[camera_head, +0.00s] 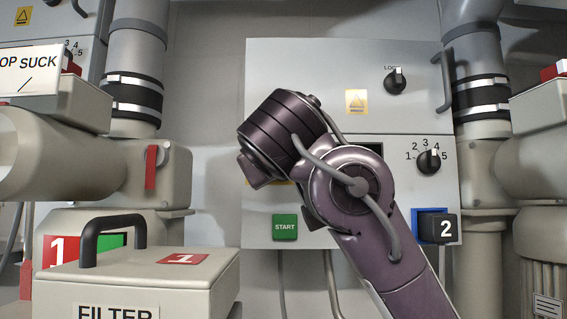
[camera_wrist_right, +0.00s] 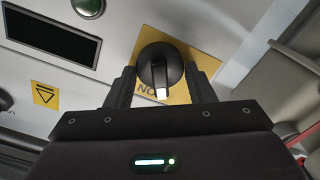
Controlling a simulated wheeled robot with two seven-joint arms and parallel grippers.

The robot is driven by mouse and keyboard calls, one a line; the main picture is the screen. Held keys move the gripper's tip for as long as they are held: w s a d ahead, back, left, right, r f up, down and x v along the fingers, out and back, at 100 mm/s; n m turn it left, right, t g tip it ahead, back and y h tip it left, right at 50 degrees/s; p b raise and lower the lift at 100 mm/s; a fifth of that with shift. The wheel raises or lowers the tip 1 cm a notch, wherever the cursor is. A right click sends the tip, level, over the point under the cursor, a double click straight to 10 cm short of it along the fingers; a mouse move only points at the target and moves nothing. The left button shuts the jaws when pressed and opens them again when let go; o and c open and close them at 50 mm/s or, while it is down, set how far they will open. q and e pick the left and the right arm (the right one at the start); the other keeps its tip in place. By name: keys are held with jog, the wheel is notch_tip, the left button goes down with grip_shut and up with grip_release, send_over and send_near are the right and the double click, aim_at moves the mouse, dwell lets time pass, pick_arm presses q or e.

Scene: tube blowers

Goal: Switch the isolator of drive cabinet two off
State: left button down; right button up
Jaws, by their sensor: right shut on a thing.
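In the right wrist view, the isolator is a round black rotary knob (camera_wrist_right: 158,58) with a white mark at its lower edge in the picture. It sits on a yellow plate (camera_wrist_right: 207,62); only the letters "NO" can be read beside it. My right gripper (camera_wrist_right: 161,82) is shut on the knob, with one dark finger on each side. In the head view, my right arm covers the isolator and its gripper. The grey cabinet (camera_head: 310,70) behind the arm has a black "2" tag (camera_head: 445,229) at its lower right. My left gripper is not in view.
The cabinet also bears a numbered selector (camera_head: 428,161), an upper knob (camera_head: 395,81) and a green START plate (camera_head: 285,227). Pipes flank it at left (camera_head: 137,60) and right (camera_head: 478,60). A filter box (camera_head: 140,280) with a black handle stands front left.

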jog(key=n, duration=1.1)
jog(key=shift+n+p, duration=0.35)
jog(key=shift+n, duration=0.05)
jog(key=shift+f, duration=0.1)
jog(key=o, duration=1)
jog(key=shift+a, duration=0.1)
jog(key=shift+c, duration=0.2)
jog(key=s+b, duration=0.3)
jog(key=s, duration=0.4)
jog(key=shift+s, duration=0.4)
